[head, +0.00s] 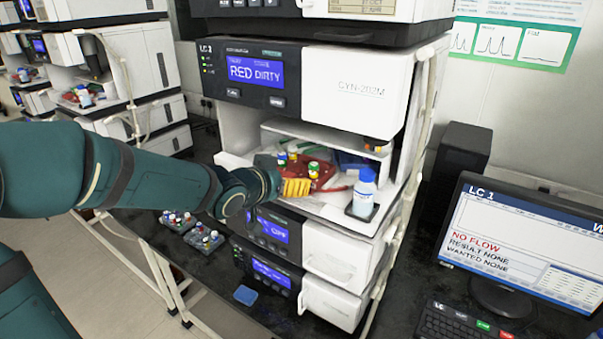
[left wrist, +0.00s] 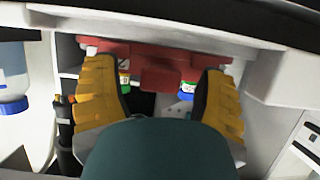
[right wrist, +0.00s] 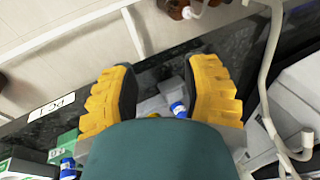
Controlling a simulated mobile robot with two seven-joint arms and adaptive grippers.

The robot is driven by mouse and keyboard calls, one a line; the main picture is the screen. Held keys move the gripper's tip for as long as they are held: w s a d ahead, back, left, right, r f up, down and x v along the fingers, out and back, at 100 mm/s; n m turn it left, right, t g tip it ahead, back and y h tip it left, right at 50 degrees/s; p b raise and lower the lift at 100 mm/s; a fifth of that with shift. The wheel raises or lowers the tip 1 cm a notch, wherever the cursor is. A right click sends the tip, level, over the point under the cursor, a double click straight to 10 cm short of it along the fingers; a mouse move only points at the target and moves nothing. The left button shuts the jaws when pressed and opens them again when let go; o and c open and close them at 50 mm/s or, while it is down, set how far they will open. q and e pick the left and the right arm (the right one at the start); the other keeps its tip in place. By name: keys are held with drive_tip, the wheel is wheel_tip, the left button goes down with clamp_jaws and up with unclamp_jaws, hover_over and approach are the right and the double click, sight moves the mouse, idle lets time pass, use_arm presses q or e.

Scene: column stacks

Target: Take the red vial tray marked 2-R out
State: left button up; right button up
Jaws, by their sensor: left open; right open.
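The red vial tray (head: 327,174) sits in the open bay of the LC 1 stack, with several vials with green, yellow and white colours on it. I cannot read a 2-R mark. My left gripper (head: 296,187) is at the front of the bay, its yellow fingers in front of the tray and hiding part of it. In the left wrist view the red tray (left wrist: 160,80) has a block sticking out between the open fingers, with a gap on each side. My right gripper (right wrist: 163,68) is open and empty, outside the head view.
A blue-capped bottle (head: 364,190) stands at the bay's right front, close to the tray. Trays of vials (head: 204,237) and a blue pad (head: 245,295) lie on the dark bench. The module display (head: 256,71) reads RED DIRTY. A monitor (head: 525,240) stands at right.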

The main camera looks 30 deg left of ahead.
use_arm(q)
clamp_jaws()
drive_tip(key=shift+r, duration=0.15)
drive_tip(key=shift+s+r+p, duration=0.2)
drive_tip(key=shift+r+p, duration=0.2)
drive_tip(key=shift+r, duration=0.2)
wheel_tip(320, 180, up, 6)
drive_tip(key=p, duration=0.3)
drive_tip(key=shift+f, duration=0.2)
drive_tip(key=s+a, duration=0.1)
drive_tip(key=s, duration=1.8)
drive_tip(key=shift+s+a+b, duration=0.3)
drive_tip(key=shift+b, duration=0.1)
